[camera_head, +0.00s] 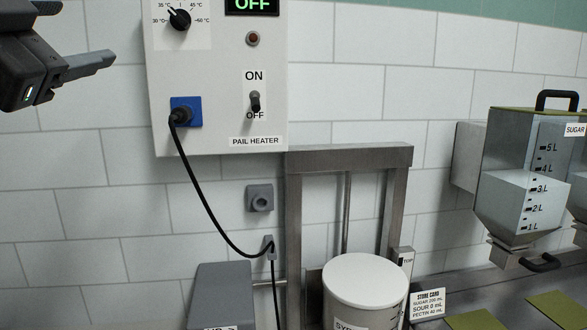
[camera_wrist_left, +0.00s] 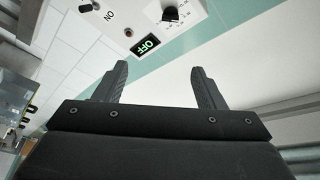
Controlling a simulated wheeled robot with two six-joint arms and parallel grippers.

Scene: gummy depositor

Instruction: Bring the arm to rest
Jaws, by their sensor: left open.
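My left gripper (camera_head: 92,62) is at the upper left in the head view, in the air to the left of the pail heater box (camera_head: 222,75). In the left wrist view my left gripper (camera_wrist_left: 158,85) shows two dark fingers spread apart with nothing between them. The heater box also shows in the left wrist view (camera_wrist_left: 120,18), beyond the fingertips. Its display reads OFF, and its toggle switch (camera_head: 255,101) sits between the ON and OFF labels, nearer OFF. My right gripper is not in view.
A black cable (camera_head: 205,216) hangs from the blue socket (camera_head: 186,111). Below stands a metal frame (camera_head: 293,225) with a white-lidded pail (camera_head: 365,282). A sugar hopper (camera_head: 517,185) is mounted at the right. A grey box (camera_head: 222,290) stands lower left of the frame.

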